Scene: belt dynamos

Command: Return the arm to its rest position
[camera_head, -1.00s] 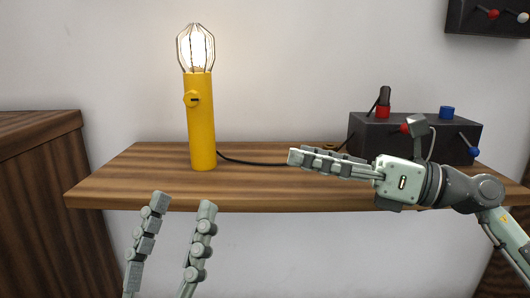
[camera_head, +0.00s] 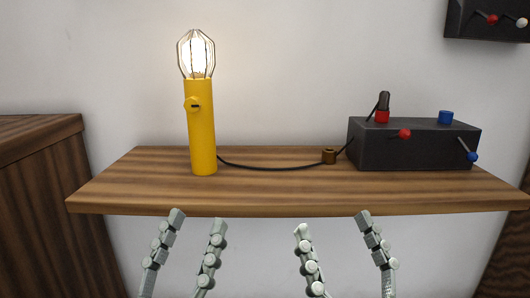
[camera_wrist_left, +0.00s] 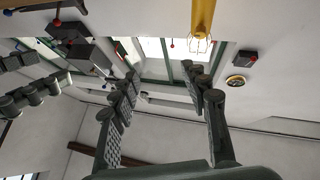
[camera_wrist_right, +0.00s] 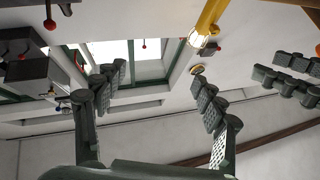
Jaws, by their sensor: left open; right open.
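My left gripper (camera_head: 197,216) is open and empty below the front edge of the shelf, left of the middle in the head view. Its two fingers also show in the left wrist view (camera_wrist_left: 162,80), spread apart. My right gripper (camera_head: 332,222) is open and empty to its right, also below the shelf's front edge. Its spread fingers show in the right wrist view (camera_wrist_right: 155,78). Both grippers point upward and are apart from everything on the shelf.
A wooden cabinet (camera_head: 45,200) stands at left. Another dark box (camera_head: 485,18) is at upper right.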

